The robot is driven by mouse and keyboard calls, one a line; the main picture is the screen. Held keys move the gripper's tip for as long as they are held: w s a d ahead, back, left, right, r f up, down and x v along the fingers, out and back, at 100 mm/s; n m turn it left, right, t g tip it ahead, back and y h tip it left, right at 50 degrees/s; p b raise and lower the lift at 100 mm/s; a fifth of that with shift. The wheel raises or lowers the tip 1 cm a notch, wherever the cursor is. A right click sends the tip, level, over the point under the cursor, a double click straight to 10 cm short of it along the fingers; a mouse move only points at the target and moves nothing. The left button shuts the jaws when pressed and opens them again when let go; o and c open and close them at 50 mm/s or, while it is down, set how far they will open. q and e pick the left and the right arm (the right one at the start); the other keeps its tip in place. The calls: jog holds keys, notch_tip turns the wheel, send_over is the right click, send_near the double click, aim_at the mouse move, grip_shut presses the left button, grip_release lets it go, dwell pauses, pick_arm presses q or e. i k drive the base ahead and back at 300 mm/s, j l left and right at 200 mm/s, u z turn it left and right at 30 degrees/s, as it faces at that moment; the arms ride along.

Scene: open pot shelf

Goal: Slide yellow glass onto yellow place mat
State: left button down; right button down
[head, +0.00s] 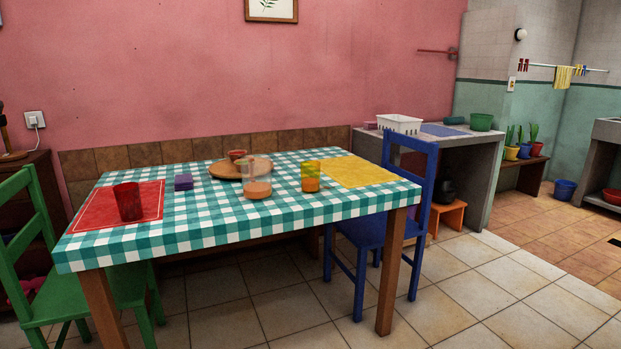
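The yellow glass (311,176) stands upright on the checked tablecloth, with an orange lower part. It is close to the left edge of the yellow place mat (358,171), which lies flat at the right end of the table. The glass looks to be beside the mat; whether its base touches the mat's edge is hard to tell. Neither of my grippers shows in the head view.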

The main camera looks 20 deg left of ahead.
aim_at(309, 175)
jog(key=i+u, duration=0.2)
jog(key=u, duration=0.15)
jog(key=i+l+u, duration=0.1)
jog(key=u, duration=0.25)
jog(key=i+l+u, duration=0.2)
jog(key=u, duration=0.15)
jog(key=i+l+u, duration=0.1)
jog(key=i+l, duration=0.4)
jog(key=i+l+u, duration=0.1)
jog(key=i+l, duration=0.35)
jog(key=i+l+u, duration=0.1)
jog(key=i+l, duration=0.35)
jog(key=l, duration=0.25)
